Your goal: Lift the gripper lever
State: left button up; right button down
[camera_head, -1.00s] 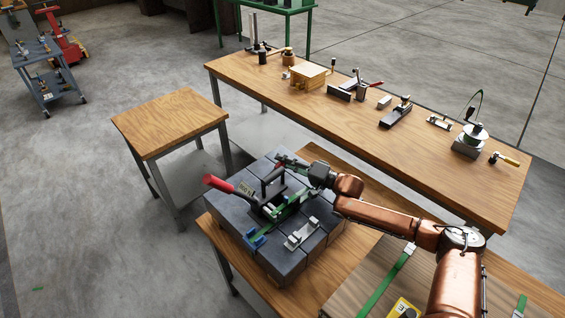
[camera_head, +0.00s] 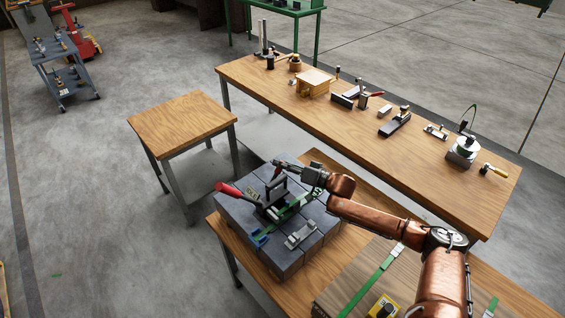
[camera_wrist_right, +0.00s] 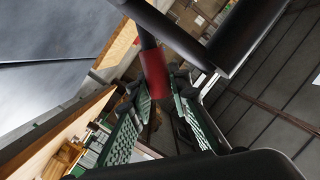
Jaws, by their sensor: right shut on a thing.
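The strapping tool (camera_head: 272,207) sits on the dark block stack, with a green strap beneath it. It has a long red handle (camera_head: 230,189) sloping up to the left. Its gripper lever has a red grip (camera_head: 278,173), close to my right gripper (camera_head: 280,165). In the right wrist view the red grip (camera_wrist_right: 155,75) lies between the green-padded fingers of my right gripper (camera_wrist_right: 160,95), which is shut on it. The fingers partly hide the grip. My left gripper is not in view.
The block stack (camera_head: 287,262) stands on a wooden table (camera_head: 262,272). A small metal part (camera_head: 300,235) and a blue part (camera_head: 259,238) lie on it. A long workbench (camera_head: 450,185) with several tools runs behind. A low bare table (camera_head: 182,122) stands left.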

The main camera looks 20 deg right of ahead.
jog(key=shift+s+r+n+p, duration=0.2)
jog(key=shift+r+n+p, duration=0.1)
jog(key=shift+r+p, duration=0.15)
jog(key=shift+a, duration=0.2)
jog(key=shift+w+a, duration=0.1)
jog(key=c, duration=1.8)
grip_release()
jog(key=shift+o, duration=0.2)
jog(key=shift+f, duration=0.1)
jog(key=shift+d, duration=0.2)
jog(key=v, duration=1.1)
jog(key=shift+s, duration=0.35)
